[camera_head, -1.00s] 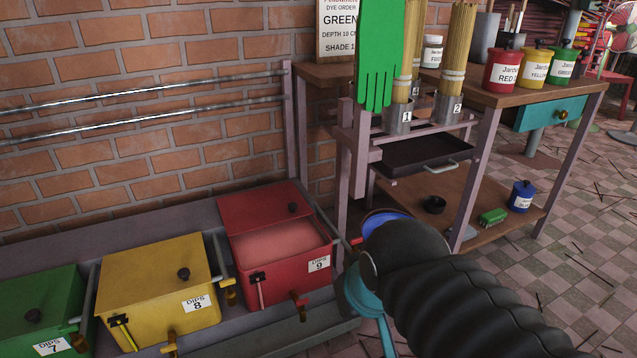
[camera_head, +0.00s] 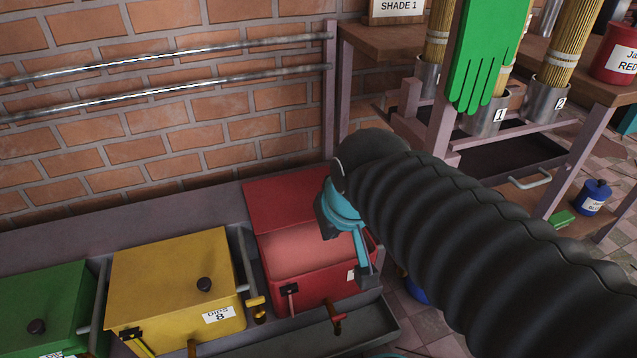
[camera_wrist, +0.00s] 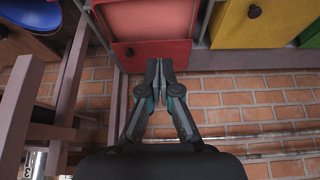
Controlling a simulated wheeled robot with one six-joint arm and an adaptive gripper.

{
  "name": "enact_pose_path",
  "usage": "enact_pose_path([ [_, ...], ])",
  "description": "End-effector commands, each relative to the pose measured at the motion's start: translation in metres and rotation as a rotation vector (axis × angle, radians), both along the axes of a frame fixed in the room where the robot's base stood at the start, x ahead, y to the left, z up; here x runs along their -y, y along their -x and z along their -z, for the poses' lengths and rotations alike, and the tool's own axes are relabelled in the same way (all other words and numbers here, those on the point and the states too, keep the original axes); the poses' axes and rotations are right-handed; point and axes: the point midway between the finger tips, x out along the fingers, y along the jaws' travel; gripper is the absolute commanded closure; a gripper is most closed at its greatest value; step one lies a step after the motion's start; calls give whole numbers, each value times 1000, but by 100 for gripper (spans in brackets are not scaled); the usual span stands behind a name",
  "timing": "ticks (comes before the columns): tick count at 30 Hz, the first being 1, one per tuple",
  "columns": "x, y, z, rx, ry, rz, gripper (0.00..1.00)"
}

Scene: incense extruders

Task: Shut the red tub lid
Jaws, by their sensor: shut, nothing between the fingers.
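The red tub (camera_head: 310,284) stands at the right end of a row of tubs, its pinkish inside showing. Its red lid (camera_head: 275,203) is open, raised at the back on the wall side. The lid also shows in the wrist view (camera_wrist: 178,53), with a dark knob (camera_wrist: 129,52) left of my fingertips. My gripper (camera_wrist: 160,64) is shut and empty, its tips in front of the lid in that view. I cannot tell whether they touch it. In the head view, my teal gripper (camera_head: 342,212) hangs over the tub's right side and hides part of the lid and opening.
A yellow tub (camera_head: 165,275) and a green tub (camera_head: 40,300) stand to the left, lids down. Metal rails (camera_head: 200,58) run along the brick wall behind. A wooden rack with a hanging green glove (camera_head: 487,55) stands to the right. A tap (camera_head: 334,318) juts from the red tub's front.

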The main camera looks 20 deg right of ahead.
Motion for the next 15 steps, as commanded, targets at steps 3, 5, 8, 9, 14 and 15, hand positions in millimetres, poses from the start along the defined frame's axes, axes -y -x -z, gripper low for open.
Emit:
enact_pose_path([
  [3,9,-42,-11,-22,-1,29,100],
  [5,14,-63,-13,-31,-2,43,100],
  [8,24,-99,-12,-44,-3,66,100],
  [9,28,-114,-10,-50,-4,74,100],
  [14,46,-171,3,-70,-7,109,100],
  [15,51,-185,8,-76,-7,119,100],
])
